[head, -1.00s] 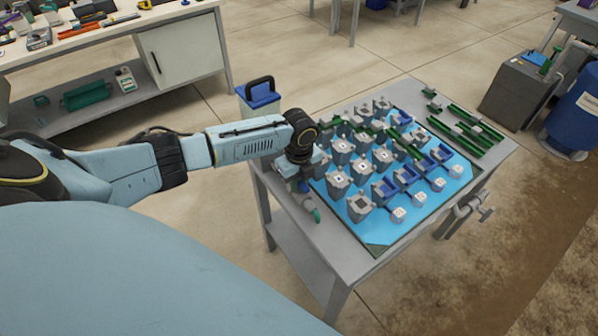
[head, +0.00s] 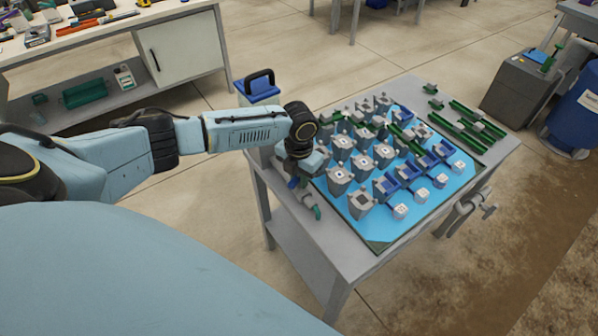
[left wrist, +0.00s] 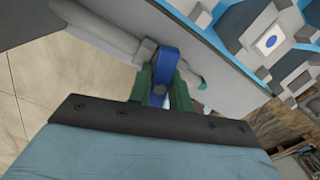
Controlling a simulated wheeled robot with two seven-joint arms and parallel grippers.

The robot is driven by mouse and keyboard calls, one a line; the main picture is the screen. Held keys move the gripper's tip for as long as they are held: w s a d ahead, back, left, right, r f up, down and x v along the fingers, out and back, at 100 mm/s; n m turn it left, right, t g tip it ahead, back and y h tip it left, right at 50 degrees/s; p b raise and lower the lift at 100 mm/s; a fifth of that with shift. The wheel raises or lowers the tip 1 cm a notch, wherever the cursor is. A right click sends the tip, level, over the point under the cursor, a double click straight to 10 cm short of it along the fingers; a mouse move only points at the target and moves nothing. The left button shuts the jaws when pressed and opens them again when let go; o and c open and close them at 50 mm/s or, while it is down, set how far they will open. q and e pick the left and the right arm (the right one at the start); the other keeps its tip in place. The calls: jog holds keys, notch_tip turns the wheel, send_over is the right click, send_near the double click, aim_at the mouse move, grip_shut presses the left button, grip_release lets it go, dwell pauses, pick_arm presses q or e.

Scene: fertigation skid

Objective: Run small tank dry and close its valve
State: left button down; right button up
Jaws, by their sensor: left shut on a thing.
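A grey pipe with a green end (head: 313,208) lies along the left edge of the grey table. A valve with a blue lever (left wrist: 165,62) sits on it. My left gripper (left wrist: 161,90) is shut on the blue lever, with a green finger on each side of it. In the head view my left gripper (head: 297,172) is over the table's left edge, its fingertips mostly hidden by the wrist. A container with a blue lid and black handle (head: 259,88) stands behind my left arm. I cannot tell whether it is the small tank, and no liquid level shows. My right gripper is out of view.
A blue mat (head: 376,223) bears several grey and blue cups and small white cubes close to my left gripper. Green rails (head: 465,125) lie at the table's back right. A vise-like fitting (head: 468,208) juts from the right side. A white bench stands at upper left.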

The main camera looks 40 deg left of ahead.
pick_arm(q)
jog(key=m, duration=0.3)
jog(key=shift+w+f+m+b, duration=0.1)
jog(key=shift+m+b, duration=0.45)
jog(key=shift+m, duration=0.05)
jog(key=m+b, duration=0.1)
jog(key=b, duration=0.2)
jog(key=shift+b, duration=0.35)
jog(key=c, duration=1.7)
grip_release()
jog(key=o, duration=0.5)
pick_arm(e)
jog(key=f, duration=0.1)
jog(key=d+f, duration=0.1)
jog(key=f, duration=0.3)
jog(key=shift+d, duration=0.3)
